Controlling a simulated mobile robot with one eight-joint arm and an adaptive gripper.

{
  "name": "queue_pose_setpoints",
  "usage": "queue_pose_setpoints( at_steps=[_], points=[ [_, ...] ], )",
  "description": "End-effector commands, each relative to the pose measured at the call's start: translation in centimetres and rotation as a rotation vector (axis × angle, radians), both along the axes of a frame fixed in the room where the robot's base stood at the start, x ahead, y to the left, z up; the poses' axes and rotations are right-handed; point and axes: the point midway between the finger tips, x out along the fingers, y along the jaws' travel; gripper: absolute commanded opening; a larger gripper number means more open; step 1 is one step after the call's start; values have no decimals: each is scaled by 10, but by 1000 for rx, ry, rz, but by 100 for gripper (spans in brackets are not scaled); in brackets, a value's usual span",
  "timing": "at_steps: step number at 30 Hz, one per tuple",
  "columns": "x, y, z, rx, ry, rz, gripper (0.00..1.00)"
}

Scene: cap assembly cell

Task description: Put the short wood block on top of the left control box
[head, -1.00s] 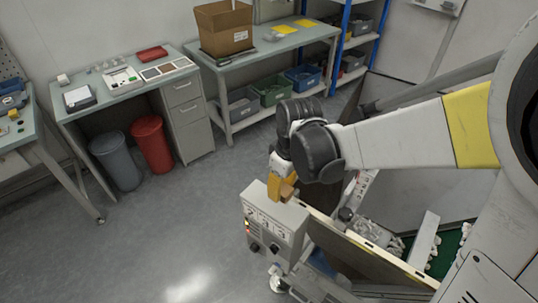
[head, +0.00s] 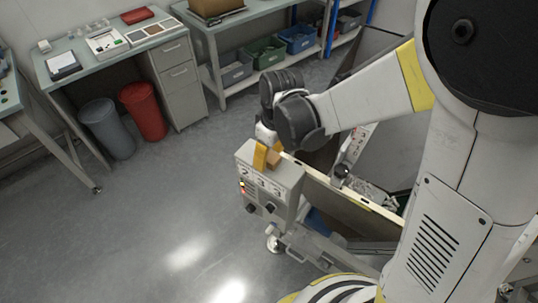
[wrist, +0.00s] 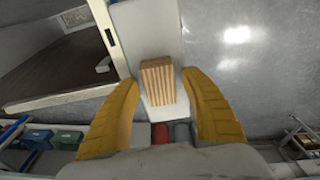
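The short wood block (wrist: 158,82) is light brown with a striped grain. It rests on the pale top of the left control box (wrist: 166,113) in the wrist view. In the head view the block (head: 273,158) shows partly on top of the grey control box (head: 265,188), which has knobs and small lights on its front. My gripper (wrist: 160,79) has two yellow fingers spread apart, with the block between their tips in the picture and a visible gap on each side. In the head view a yellow finger (head: 260,156) is at the box top, beside the block; the other finger is hidden.
A long panel edge (head: 335,186) runs right from the control box, with machine parts behind it. A red bin (head: 145,110) and grey bin (head: 107,127) stand by the far bench. Grey floor left of the box is clear.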

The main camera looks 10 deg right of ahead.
Motion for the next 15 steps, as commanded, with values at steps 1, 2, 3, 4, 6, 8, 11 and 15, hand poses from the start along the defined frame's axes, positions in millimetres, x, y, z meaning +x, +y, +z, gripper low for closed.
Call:
queue_pose_setpoints(
  at_steps=[1, 2, 3, 4, 6, 8, 11, 15],
  points=[
    [0, 0, 0, 0, 0, 0, 54],
    [0, 0, 0, 0, 0, 0, 54],
    [0, 0, 0, 0, 0, 0, 54],
    [0, 0, 0, 0, 0, 0, 54],
    [0, 0, 0, 0, 0, 0, 54],
    [0, 0, 1, 0, 0, 0, 54],
    [0, 0, 8, 0, 0, 0, 54],
    [-3, -3, 34, 0, 0, 0, 54]
  ],
)
